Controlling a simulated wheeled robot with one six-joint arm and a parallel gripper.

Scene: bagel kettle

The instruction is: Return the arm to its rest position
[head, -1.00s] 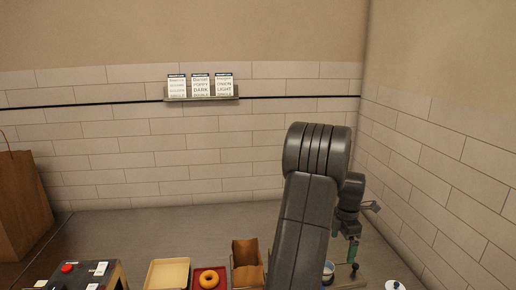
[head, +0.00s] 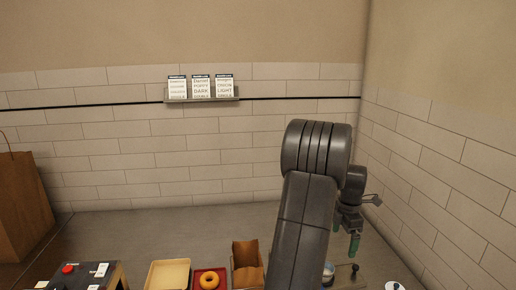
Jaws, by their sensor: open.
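My arm rises in the right half of the head view, bent at a big grey joint. My gripper (head: 354,243) hangs down at its end, to the right of the thick arm link, with green fingertips showing. It is open, and I see nothing held in it. It is above a small dark knob-topped thing (head: 354,268) and apart from it. Part of the wrist is hidden behind the arm.
Along the bottom edge are a dark box with a red button (head: 68,269), a beige tray (head: 166,274), a bagel (head: 209,281) on a red tray (head: 196,286), an open brown bag (head: 246,254), a partly hidden cup (head: 328,269) and a white lidded thing (head: 394,286). Order cards (head: 201,88) stand on a wall shelf.

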